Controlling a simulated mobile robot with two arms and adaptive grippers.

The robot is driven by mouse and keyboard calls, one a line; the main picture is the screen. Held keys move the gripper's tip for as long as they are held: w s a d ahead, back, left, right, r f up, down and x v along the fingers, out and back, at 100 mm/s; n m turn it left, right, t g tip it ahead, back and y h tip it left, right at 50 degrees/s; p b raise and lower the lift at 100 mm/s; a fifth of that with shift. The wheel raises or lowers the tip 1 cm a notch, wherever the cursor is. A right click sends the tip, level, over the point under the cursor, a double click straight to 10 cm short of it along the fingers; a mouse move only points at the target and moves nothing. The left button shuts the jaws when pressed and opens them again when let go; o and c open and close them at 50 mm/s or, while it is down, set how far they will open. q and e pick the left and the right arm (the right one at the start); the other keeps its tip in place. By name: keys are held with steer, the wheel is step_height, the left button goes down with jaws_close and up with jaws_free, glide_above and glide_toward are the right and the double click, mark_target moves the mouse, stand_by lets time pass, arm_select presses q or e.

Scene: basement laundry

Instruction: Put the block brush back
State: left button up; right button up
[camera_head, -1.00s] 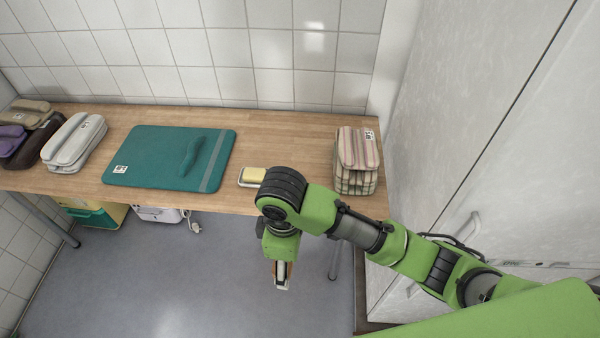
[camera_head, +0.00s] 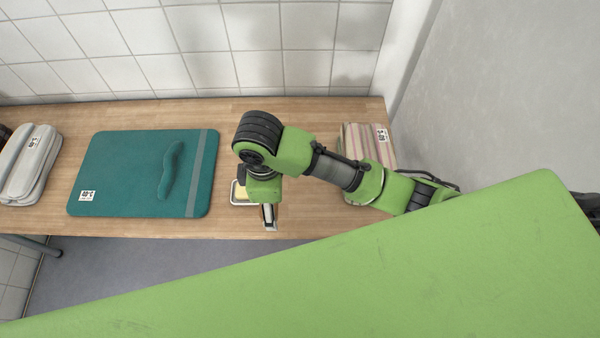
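My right gripper (camera_head: 268,216) points down at the front edge of the wooden table (camera_head: 310,222), just right of a small pale dish (camera_head: 236,196) with a yellow soap bar (camera_head: 240,186). My arm partly covers the dish and soap. A second before, wood-coloured edges showed on both sides of the fingers, which looks like the block brush held in them. Now the brush is hard to tell from the wood of the table behind it. My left gripper is not in view.
A teal mat (camera_head: 115,160) with a teal object (camera_head: 172,170) on it lies to the left. Grey-white folded bundles (camera_head: 30,165) lie farther left. A striped folded stack (camera_head: 360,140) stands at the right, partly behind my arm. A tiled wall (camera_head: 200,50) closes the back.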

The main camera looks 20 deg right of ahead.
steer(key=w+d+f, duration=0.1)
steer(key=w+d, duration=0.1)
steer(key=d, duration=0.1)
steer(key=p, duration=0.2)
glide_above(305, 190)
steer(key=f, duration=0.7)
steer(key=shift+s+a+f, duration=0.1)
steer(key=shift+a+f, duration=0.1)
steer(key=shift+f, duration=0.2)
steer(key=f, duration=0.3)
steer(key=shift+d+f, duration=0.1)
steer(key=shift+d, duration=0.1)
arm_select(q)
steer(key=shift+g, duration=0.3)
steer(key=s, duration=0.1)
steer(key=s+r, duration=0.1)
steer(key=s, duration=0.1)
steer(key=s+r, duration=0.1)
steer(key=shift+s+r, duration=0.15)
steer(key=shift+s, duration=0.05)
arm_select(e)
steer(key=shift+f, duration=0.2)
steer(key=shift+f, duration=0.15)
steer(key=o, duration=1)
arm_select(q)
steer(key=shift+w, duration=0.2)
arm_select(e)
steer(key=shift+o, duration=0.2)
